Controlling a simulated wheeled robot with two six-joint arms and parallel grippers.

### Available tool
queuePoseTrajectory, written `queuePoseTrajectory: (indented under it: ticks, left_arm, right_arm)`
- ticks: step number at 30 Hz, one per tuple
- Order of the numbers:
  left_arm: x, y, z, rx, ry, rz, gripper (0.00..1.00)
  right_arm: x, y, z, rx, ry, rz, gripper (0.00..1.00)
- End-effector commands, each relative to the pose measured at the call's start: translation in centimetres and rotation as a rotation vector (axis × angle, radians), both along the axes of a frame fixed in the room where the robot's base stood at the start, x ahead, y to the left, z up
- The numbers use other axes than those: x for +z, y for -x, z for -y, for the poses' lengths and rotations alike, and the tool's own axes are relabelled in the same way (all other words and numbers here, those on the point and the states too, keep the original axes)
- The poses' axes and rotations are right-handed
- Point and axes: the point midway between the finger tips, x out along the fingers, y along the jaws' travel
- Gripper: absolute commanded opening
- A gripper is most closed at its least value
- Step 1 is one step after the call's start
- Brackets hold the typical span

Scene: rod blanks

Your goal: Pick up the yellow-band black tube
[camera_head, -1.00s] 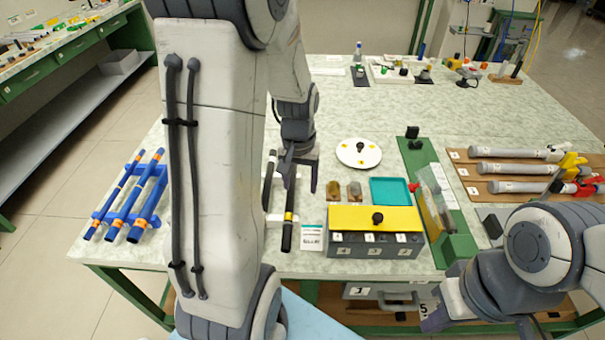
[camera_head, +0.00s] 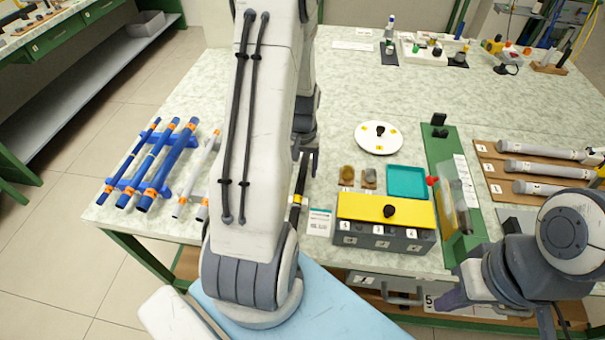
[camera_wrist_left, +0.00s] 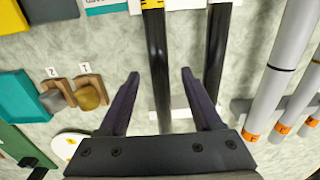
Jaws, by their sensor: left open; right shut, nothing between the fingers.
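The black tube with a yellow band (camera_head: 299,188) lies on a white rack near the table's front edge, partly hidden by my left arm. It also shows in the left wrist view (camera_wrist_left: 157,60), with the yellow band at the top edge. My left gripper (camera_head: 306,156) is open over the tube. In the left wrist view the tube runs between its two fingers (camera_wrist_left: 160,75), with no visible grip. A second black tube (camera_wrist_left: 215,45) lies parallel, outside the fingers. My right gripper (camera_head: 446,296) is shut and empty at the front right.
Grey-white tubes with orange bands (camera_wrist_left: 285,75) lie beside the black ones. A blue rack with blue tubes (camera_head: 155,165) is at the left. A yellow-lidded grey box (camera_head: 385,240), teal tray (camera_head: 407,181) and white plate (camera_head: 378,150) stand right of the tube.

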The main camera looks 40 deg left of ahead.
Motion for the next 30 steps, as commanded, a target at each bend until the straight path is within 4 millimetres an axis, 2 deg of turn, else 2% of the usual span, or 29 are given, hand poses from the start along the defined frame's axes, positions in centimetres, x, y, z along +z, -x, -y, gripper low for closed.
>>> queuePoseTrajectory:
  ticks: [4,11,12,16,26,30]
  left_arm:
    - [-1.28,0.0,0.04,-0.001,0.0,0.0,0.66]
    - [-1.34,-0.02,0.03,-0.001,-0.001,0.001,0.66]
    - [-1.34,-0.02,0.03,-0.001,-0.001,0.001,0.51]
    - [-1.33,-0.02,0.03,-0.001,-0.001,0.001,0.01]
    - [-1.21,-0.03,0.02,-0.001,-0.001,0.002,0.0]
    - [-0.45,-0.1,-0.01,-0.001,-0.002,0.003,0.0]
  right_arm:
    - [-0.01,0.0,0.0,0.0,0.0,0.0,0.0]
    - [-0.02,-0.01,-0.01,0.0,0.0,0.0,0.0]
    - [-0.02,0.0,0.0,0.0,0.0,0.0,0.0]
    - [-0.02,-0.01,-0.01,0.0,0.0,0.0,0.0]
    - [-0.02,-0.01,-0.01,0.0,0.0,0.0,0.0]
    - [-0.04,0.0,0.0,0.0,0.0,0.0,0.0]
